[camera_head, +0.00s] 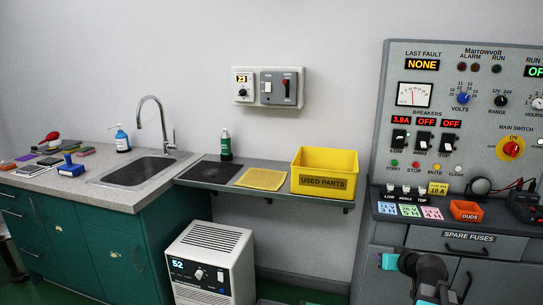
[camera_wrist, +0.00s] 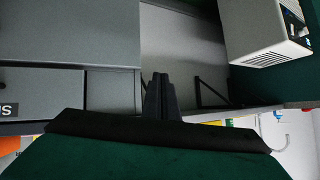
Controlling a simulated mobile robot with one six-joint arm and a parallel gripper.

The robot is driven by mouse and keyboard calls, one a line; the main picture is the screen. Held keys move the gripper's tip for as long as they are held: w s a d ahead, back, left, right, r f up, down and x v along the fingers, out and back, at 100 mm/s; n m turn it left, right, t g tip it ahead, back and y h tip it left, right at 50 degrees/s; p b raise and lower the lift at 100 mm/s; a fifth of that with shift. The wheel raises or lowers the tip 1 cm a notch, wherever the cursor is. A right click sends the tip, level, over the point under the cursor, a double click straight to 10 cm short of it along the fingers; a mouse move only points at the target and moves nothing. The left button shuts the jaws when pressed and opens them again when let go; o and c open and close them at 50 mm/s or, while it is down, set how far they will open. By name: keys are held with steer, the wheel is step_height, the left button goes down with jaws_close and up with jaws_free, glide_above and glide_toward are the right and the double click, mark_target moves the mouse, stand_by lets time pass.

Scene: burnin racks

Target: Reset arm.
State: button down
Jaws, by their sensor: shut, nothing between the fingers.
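My gripper (camera_wrist: 161,95) shows in the wrist view as two dark fingers side by side, shut with nothing between them. In the head view my arm (camera_head: 430,271) is at the bottom right, in front of the console's lower doors. I cannot clearly make out the fingers there. The wrist view is turned over and shows the grey console front (camera_wrist: 70,35) at left. The fingertips appear against the open space beside it, apart from anything as far as I can tell.
The grey control console (camera_head: 461,220) stands at right, with an orange duds bin (camera_head: 466,211) on its ledge. A yellow used-parts bin (camera_head: 323,184) sits on the wall shelf (camera_head: 222,187). A white floor unit (camera_head: 212,261) and a green sink cabinet (camera_head: 95,245) stand left.

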steer(key=s+a+f+n+g+y+p, duration=0.1)
steer(key=s+a+f+g, duration=0.2)
steer(key=s+a+f, duration=0.55)
steer(key=s+a+f+g+p, duration=0.1)
steer(key=s+a+f+g, duration=0.3)
steer(key=f, duration=0.7)
steer(key=s+a+f+n+g+y+p, duration=0.1)
steer(key=s+a+f+p, duration=0.1)
steer(key=s+a+f, duration=0.5)
steer(key=s+a+f+g+h, duration=0.1)
steer(key=s+a+f+g, duration=0.35)
steer(key=s+f, duration=0.8)
steer(key=s+d+f+m+g+h+p, duration=0.1)
steer(key=s+d+g+h, duration=0.2)
steer(key=s, duration=0.9)
steer(key=shift+d+m+g, duration=0.3)
steer(key=shift+d+g, duration=0.05)
steer(key=shift+d, duration=0.25)
steer(key=shift+s+f, duration=0.1)
